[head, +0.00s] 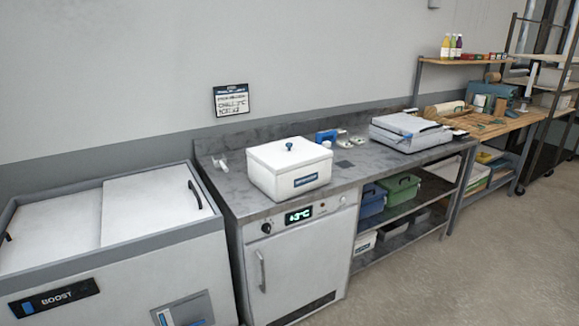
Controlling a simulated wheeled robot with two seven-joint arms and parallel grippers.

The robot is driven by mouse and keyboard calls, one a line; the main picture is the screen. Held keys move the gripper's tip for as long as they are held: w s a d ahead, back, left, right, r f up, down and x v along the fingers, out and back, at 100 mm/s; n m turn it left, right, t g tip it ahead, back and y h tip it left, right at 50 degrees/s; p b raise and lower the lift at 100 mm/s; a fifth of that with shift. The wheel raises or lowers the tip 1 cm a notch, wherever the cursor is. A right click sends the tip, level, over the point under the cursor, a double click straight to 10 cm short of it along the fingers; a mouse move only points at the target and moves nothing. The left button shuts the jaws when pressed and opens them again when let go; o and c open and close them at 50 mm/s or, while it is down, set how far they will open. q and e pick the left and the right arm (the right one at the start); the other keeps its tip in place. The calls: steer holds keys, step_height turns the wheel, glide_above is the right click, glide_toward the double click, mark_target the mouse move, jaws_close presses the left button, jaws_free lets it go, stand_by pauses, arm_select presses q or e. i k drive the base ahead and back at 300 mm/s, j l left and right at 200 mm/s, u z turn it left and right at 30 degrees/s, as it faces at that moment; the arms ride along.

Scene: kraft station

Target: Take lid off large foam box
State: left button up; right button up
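A white foam box (305,183) with a blue label on its front stands on the grey metal worktop. Its white lid (270,153) sits on top and has a small blue knob (289,145) near the middle. The lid looks closed on the box. Neither of my grippers shows in the head view.
A chest freezer (112,250) is at left; a wooden bench (493,127) is far right.

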mark_target(280, 157)
steer(key=i+l+u, duration=0.1)
steer(key=i, duration=0.45)
steer(key=i+l, duration=0.25)
steer(key=i, duration=0.25)
steer(key=u, duration=0.05)
